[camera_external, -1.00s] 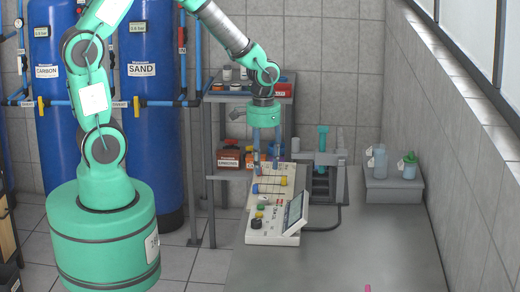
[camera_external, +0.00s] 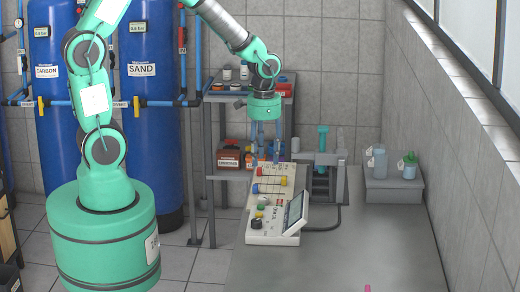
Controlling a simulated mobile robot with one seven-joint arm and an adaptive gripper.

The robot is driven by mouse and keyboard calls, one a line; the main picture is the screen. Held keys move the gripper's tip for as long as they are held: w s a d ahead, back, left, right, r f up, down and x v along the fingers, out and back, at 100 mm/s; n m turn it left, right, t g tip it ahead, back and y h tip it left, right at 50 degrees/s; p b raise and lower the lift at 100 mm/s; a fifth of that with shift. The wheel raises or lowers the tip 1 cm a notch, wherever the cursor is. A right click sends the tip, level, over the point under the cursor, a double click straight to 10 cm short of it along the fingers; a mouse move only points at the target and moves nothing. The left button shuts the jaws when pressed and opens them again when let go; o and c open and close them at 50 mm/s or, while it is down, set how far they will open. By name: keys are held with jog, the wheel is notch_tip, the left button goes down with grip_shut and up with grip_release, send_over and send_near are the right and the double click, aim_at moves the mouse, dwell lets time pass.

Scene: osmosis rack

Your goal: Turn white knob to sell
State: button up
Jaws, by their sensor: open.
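A cream control panel (camera_external: 279,239) lies on the grey bench, with coloured knobs and a small tilted screen (camera_external: 295,209). A black knob (camera_external: 256,223) sits near its front left. Yellow and blue pieces (camera_external: 268,189) cross its middle. I cannot pick out the white knob or its label at this size. My gripper (camera_external: 265,163) points down over the far end of the panel, its two fingers apart with nothing visible held between them. Whether the fingertips touch anything on the panel cannot be told.
A grey stand with a teal-topped column (camera_external: 322,140) is just right of the panel's far end. A grey box (camera_external: 393,190) carries two containers farther right. A shelf rack (camera_external: 209,150) stands at back left. The bench's front right (camera_external: 365,240) is mostly clear.

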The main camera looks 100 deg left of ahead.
aim_at(264, 196)
jog(key=shift+r+m, duration=0.25)
jog(key=shift+m, duration=0.55)
jog(key=shift+f, duration=0.15)
notch_tip(264, 196, down, 14)
jog(key=b, duration=0.2)
jog(key=shift+r+b, duration=0.25)
jog(key=shift+b, duration=0.1)
grip_shut()
